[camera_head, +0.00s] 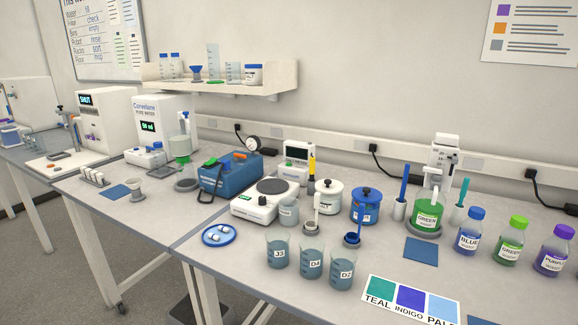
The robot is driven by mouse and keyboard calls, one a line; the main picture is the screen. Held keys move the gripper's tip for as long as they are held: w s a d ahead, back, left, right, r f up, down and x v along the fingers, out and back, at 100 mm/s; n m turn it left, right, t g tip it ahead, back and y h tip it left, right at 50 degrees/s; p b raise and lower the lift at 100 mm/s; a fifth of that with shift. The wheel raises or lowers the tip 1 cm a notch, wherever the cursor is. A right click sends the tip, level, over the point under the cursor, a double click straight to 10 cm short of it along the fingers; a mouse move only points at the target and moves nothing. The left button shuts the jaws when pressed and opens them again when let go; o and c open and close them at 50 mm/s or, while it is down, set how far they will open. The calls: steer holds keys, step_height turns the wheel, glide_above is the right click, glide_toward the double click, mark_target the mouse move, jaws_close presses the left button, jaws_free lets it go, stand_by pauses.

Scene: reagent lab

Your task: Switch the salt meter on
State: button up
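A small white meter (292,174) stands at the back of the bench, right of the middle of the picture. It has a dark screen with pale lettering too small to read surely; it looks like the salt meter. A yellow probe (312,160) stands upright at its right side. Small coloured marks show on its lower front, but I cannot tell a switch among them or its setting. A white stirrer-like plate and a white lidded jar (329,195) stand in front of it. My gripper is not in view.
The stirrer plate (262,207), a blue box-shaped device (229,178) and a blue lidded pot (365,208) crowd the meter. Several labelled beakers, including D4 (311,260), line the front edge. Coloured bottles (470,235) stand at right. A wall shelf (220,85) hangs behind.

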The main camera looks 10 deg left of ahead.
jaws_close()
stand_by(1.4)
